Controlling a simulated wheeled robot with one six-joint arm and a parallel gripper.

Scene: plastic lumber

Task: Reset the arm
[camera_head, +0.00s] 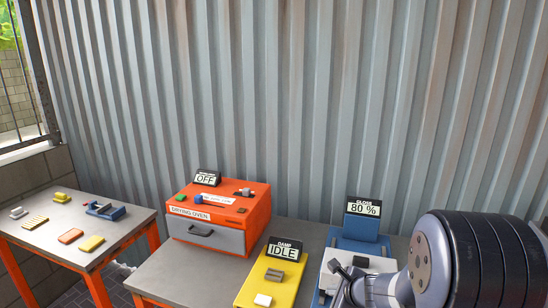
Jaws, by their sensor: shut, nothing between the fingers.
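My arm (470,262) fills the lower right corner as a large black ribbed link with a grey end cap. I cannot make out my gripper's fingers; a grey metal part and a small dark piece show beside the link, and I cannot tell whether they belong to my arm or to the station behind. The arm covers part of the blue gloss station (362,222), whose display reads 80 %.
An orange drying oven (231,194), display OFF, stands on the middle table (170,274), its drawer front looking shut. The left table (60,232) holds several small blocks and a blue vise (103,210). A corrugated wall stands behind.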

